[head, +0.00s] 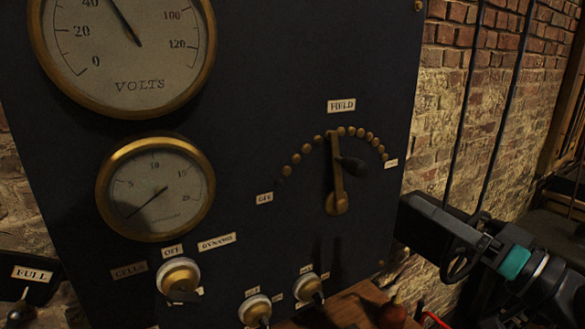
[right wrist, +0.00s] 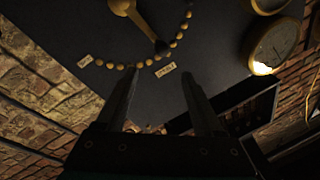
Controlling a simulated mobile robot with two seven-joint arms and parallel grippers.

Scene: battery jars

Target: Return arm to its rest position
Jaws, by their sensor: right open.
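My right gripper (head: 432,215) is just off the right edge of the dark panel (head: 262,80), beside the FIELD dial. In the right wrist view its two fingers (right wrist: 158,85) are apart with nothing between them. The brass FIELD lever (head: 338,180) points nearly straight up from its pivot, at the top of an arc of brass studs (head: 305,148). Its black knob (head: 352,165) is to the right of the lever, apart from my gripper. The lever (right wrist: 132,12) and knob (right wrist: 160,46) also show in the right wrist view. My left gripper is not in view.
A large VOLTS gauge (head: 125,85) and a smaller gauge (head: 155,190) are at the panel's left. Several switch knobs (head: 178,275) line its lower part. A brick wall (head: 435,100) with dark cables is to the right. A wooden surface (head: 345,305) is below.

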